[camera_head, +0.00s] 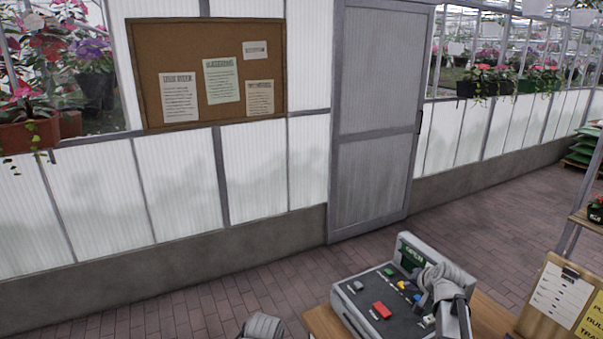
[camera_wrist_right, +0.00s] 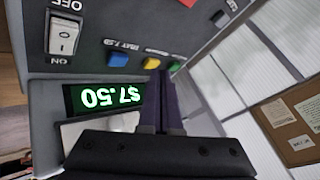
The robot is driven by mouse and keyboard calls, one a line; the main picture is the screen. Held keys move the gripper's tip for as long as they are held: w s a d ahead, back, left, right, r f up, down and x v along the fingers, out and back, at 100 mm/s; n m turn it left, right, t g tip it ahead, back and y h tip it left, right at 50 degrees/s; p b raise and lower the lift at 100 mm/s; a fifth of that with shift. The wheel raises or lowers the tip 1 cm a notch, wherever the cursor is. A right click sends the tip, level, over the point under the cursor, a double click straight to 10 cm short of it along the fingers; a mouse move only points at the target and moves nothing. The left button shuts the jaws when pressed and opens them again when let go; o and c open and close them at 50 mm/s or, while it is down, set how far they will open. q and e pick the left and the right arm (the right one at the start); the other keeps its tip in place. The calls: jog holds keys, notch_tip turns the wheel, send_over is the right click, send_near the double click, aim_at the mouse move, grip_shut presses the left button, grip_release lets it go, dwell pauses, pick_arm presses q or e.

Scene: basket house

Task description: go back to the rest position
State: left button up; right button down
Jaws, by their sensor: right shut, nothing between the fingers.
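My right gripper (camera_head: 430,298) is over the right part of a grey control box in the head view. In the right wrist view its dark fingers (camera_wrist_right: 160,85) are together and empty, close to the box's panel (camera_wrist_right: 95,40). Whether they touch it I cannot tell. The head view shows a grey rounded part of my left arm at the bottom edge; the left gripper itself does not show.
The grey control box (camera_head: 352,309) stands on a wooden table (camera_head: 322,322). A clipboard (camera_head: 556,296) stands at the right.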

jog(key=s+a+f+n, duration=0.1)
jog(key=a, duration=0.3)
jog(key=s+a+f+n+g, duration=0.1)
jog(key=a, duration=0.3)
jog(key=s+a+f+n+g+y+b, duration=0.1)
jog(key=a, duration=0.3)
jog(key=shift+s+a+f, duration=0.2)
jog(key=shift+s+f, duration=0.15)
jog(key=shift+s, duration=0.05)
jog(key=s+a+f+n+g+h+b, duration=0.1)
jog(key=s+a+f+n+g, duration=0.2)
jog(key=s+a, duration=0.7)
jog(key=s+a+f+n+g+h+b, duration=0.1)
jog(key=s+a+f+n+g, duration=0.1)
jog(key=s+a+n, duration=0.4)
jog(key=s+a+g, duration=0.1)
jog(key=s+a, duration=0.2)
jog(key=s, duration=0.3)
jog(key=shift+a+f+g+h+b, duration=0.35)
jog(key=shift+a+f+g+h, duration=0.05)
